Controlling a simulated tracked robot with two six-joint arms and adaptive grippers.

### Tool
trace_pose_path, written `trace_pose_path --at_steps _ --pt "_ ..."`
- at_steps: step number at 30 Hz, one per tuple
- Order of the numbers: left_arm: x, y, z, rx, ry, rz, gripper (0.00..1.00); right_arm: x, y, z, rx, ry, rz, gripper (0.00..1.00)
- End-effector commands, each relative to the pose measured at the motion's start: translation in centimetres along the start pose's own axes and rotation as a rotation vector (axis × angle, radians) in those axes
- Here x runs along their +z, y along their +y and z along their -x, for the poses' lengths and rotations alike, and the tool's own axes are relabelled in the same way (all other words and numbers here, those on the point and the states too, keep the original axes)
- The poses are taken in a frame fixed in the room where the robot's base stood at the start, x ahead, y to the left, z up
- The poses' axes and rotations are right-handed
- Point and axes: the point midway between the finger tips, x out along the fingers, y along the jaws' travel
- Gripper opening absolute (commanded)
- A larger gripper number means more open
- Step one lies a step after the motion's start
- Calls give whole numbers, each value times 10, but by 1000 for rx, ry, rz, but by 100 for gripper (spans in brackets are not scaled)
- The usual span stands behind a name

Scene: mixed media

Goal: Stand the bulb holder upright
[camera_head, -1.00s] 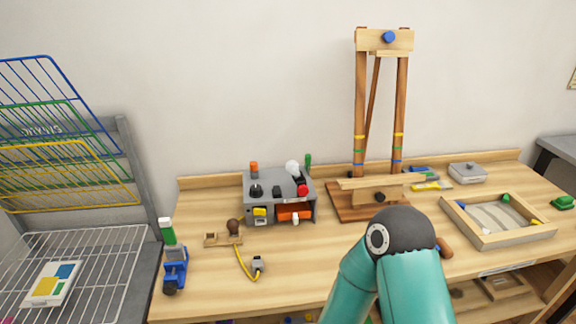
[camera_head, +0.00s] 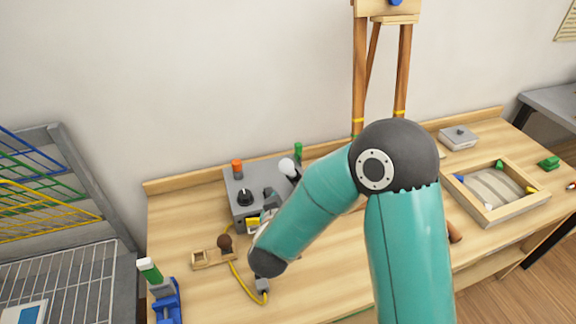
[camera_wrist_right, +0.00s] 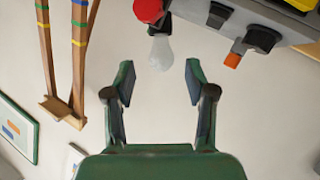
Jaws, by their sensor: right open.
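A white bulb (camera_head: 287,166) shows above the grey control box (camera_head: 238,198), with a dark holder part beneath it that looks tilted; its base is hidden by my arm. In the right wrist view the bulb (camera_wrist_right: 161,53) appears upside down beside a red knob (camera_wrist_right: 148,10). My right gripper (camera_wrist_right: 158,82) is open and empty, with the bulb beyond the gap between its fingertips. In the head view my right arm hides most of this gripper. My left gripper is out of view.
A small wooden block with a brown knob (camera_head: 224,242) and a yellow cable (camera_head: 240,283) lies in front of the box. A blue clamp (camera_head: 166,304) is at the front left. A sand tray (camera_head: 470,207) stands right; a wooden easel (camera_head: 360,75) stands behind my arm.

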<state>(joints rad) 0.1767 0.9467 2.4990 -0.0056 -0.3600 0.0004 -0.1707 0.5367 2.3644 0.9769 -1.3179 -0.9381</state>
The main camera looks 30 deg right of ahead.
Motion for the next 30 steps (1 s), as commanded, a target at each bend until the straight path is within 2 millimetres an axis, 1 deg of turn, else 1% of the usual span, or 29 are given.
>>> trace_pose_path --at_steps 5,15,19,24,30 --pt "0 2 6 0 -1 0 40 -1 -1 -28 -1 -2 2 55" --pt "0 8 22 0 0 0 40 -1 -3 -102 -4 -2 2 55" --pt "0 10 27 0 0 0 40 -2 -3 -126 -5 0 1 55" --pt "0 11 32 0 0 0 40 -2 -5 -148 -7 1 3 55" --pt "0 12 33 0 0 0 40 -1 -5 -158 -8 1 2 55"
